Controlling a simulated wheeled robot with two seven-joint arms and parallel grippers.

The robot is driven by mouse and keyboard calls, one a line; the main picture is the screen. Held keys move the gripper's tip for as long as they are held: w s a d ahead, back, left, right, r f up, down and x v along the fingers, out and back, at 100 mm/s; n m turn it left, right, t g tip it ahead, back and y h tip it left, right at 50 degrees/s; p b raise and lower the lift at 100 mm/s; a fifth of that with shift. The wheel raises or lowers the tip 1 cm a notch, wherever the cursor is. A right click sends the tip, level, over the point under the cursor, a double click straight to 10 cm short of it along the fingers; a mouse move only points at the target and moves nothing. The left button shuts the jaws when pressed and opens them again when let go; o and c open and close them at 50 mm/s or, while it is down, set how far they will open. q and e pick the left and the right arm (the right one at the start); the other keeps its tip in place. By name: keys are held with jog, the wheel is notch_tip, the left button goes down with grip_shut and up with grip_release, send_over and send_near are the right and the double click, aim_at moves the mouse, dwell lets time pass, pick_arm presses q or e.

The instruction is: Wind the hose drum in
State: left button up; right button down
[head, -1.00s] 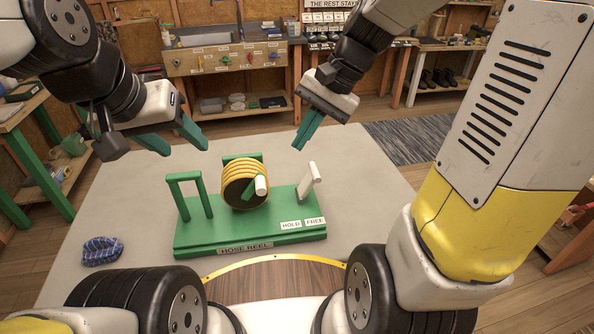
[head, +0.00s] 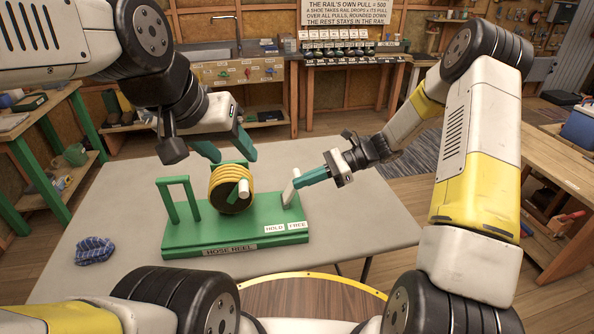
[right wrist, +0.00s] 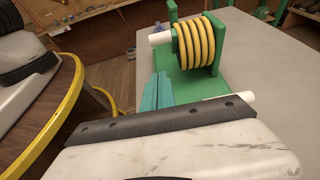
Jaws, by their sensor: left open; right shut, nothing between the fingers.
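The hose reel has a green base (head: 200,237) on the grey table. Its drum carries coiled yellow hose (head: 222,182); the coils also show in the right wrist view (right wrist: 197,40). A white crank handle (head: 244,189) sticks out of the drum's front. A white lever (head: 288,193) stands at the base's right end, leaning right, behind the HOLD and FREE labels (head: 286,227). My right gripper (head: 298,183) is shut and empty, its tips at the lever; I cannot tell if they touch. My left gripper (head: 231,157) is open, above and behind the drum, holding nothing.
A green frame (head: 172,200) rises from the base's left end. A blue checked cloth (head: 95,250) lies on the table (head: 365,215) at left. The table is clear right of the reel. A sink bench (head: 235,75) stands behind.

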jog(key=s+a+f, duration=0.1)
jog(key=s+a, duration=0.1)
jog(key=a, duration=0.9)
jog(key=shift+s+f, duration=0.2)
jog(key=shift+s, duration=0.15)
jog(key=shift+a+r, duration=0.1)
jog(key=shift+a, duration=0.05)
